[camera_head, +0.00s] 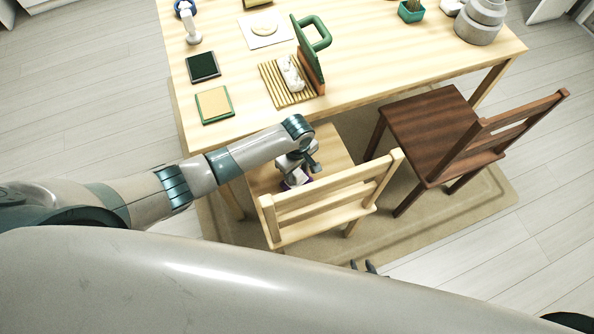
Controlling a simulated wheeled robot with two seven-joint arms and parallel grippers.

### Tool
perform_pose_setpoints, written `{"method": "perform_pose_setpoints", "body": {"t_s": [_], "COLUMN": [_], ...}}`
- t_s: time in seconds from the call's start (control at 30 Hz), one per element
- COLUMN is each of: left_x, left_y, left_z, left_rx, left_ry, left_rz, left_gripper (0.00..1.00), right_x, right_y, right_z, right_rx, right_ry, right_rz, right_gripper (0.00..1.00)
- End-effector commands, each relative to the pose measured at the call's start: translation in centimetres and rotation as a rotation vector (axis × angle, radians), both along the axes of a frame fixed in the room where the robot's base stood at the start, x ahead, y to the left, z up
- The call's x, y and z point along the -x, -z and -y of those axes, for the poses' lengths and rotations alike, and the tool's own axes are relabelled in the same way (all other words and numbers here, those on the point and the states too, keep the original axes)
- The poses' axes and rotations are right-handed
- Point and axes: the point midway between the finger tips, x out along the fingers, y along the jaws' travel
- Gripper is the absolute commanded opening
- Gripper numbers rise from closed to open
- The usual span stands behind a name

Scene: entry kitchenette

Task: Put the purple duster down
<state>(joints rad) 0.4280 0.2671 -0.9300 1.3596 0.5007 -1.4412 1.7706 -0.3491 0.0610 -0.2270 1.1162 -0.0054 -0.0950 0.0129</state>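My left gripper (298,177) points down just above the seat of the light wooden chair (330,198). A small patch of the purple duster (297,180) shows at its fingertips. The gripper and chair back hide most of the duster. I cannot tell whether the fingers are shut on it or whether it touches the seat. My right gripper (363,266) shows only as dark fingertips past the edge of my body, apart and with nothing seen between them.
A wooden table (370,75) stands behind the chair, holding a green-handled board (309,55), a slatted rack (284,88), a dark pad (203,67) and a green-edged tan pad (215,105). A dark brown chair (430,125) stands to the right. A beige rug (440,215) lies below.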

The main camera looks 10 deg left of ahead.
Motion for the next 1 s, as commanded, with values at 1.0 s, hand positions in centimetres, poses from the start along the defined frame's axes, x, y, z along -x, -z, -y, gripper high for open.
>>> {"method": "perform_pose_setpoints", "body": {"t_s": [1.0], "left_x": [0.1], "left_y": [-10.0], "left_z": [-0.3], "left_rx": [0.004], "left_ry": [0.000], "left_rz": [0.004], "left_gripper": [0.45], "right_x": [0.8], "right_y": [1.1], "right_z": [0.9], "right_rx": [0.021], "right_ry": [0.008], "right_rz": [-0.070], "right_gripper": [0.31]}}
